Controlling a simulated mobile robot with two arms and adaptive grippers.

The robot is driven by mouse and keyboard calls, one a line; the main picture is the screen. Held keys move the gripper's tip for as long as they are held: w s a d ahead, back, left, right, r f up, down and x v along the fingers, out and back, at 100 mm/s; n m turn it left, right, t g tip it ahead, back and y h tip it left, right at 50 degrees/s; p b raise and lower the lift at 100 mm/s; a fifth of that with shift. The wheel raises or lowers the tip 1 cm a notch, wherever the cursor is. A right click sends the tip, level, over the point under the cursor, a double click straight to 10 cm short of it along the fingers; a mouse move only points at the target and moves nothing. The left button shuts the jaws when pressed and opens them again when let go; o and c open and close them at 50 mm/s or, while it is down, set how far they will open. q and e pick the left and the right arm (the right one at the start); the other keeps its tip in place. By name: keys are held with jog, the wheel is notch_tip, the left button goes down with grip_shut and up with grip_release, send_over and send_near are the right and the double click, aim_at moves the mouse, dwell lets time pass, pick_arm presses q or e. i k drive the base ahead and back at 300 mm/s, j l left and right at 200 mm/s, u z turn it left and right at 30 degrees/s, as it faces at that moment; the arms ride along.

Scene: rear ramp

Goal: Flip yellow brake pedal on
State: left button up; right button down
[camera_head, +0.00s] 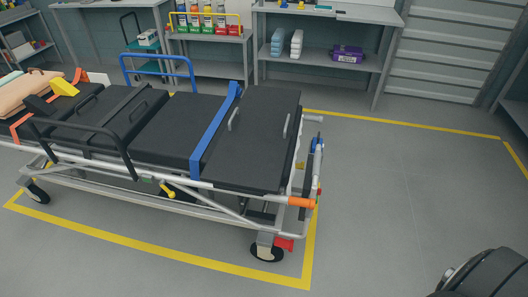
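A stretcher (250,140) with a black mattress and silver frame stands on the grey floor. A small yellow lever (168,190) sticks out from its near side frame, below the mattress; I cannot tell whether it is the brake pedal. A red pedal-like part (285,244) sits beside the near right caster wheel (267,252). No clearly yellow pedal shows at that wheel. A dark rounded part of mine fills the bottom right corner, apart from the stretcher. No gripper fingers are in view.
Yellow floor lines (160,255) border the stretcher. Shelves (325,60) with bottles and a purple box (347,54) stand behind. A blue-handled cart (160,72) is close behind the stretcher. The floor to the right of the stretcher is clear.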

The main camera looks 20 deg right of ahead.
aim_at(299, 166)
jog(key=i+l+u, duration=0.1)
jog(key=l+u, duration=0.15)
jog(key=l, duration=0.5)
jog(key=l+u, duration=0.3)
jog(key=l, duration=0.5)
jog(key=l+u, duration=0.25)
jog(key=l, duration=0.55)
jog(key=k+l+u, duration=0.1)
jog(key=l+u, duration=0.15)
jog(key=l, duration=0.5)
jog(key=k+l, duration=0.1)
jog(key=l, duration=0.95)
jog(key=k+l, duration=0.15)
jog(key=l, duration=0.85)
